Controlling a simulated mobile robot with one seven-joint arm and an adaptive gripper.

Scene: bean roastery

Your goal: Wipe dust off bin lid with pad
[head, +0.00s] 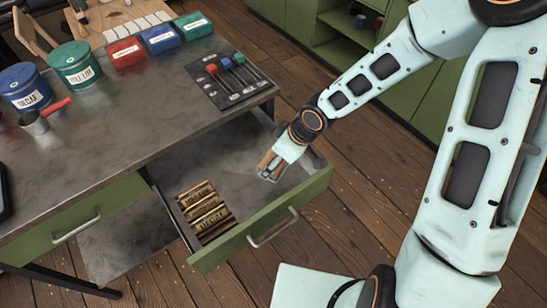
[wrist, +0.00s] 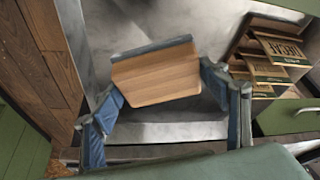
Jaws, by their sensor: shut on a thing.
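My gripper (head: 271,171) is inside the open drawer, at its right part. In the wrist view, my gripper's blue-grey fingers (wrist: 165,98) are shut on a wooden-backed block with a blue-grey edge, which looks like the pad (wrist: 157,76). The pad also shows in the head view (head: 267,160), partly hidden by my gripper. I cannot tell which lid carries dust.
The open green drawer (head: 282,222) holds several brown DECAF packets (head: 197,196) at its left. The bench middle is clear.

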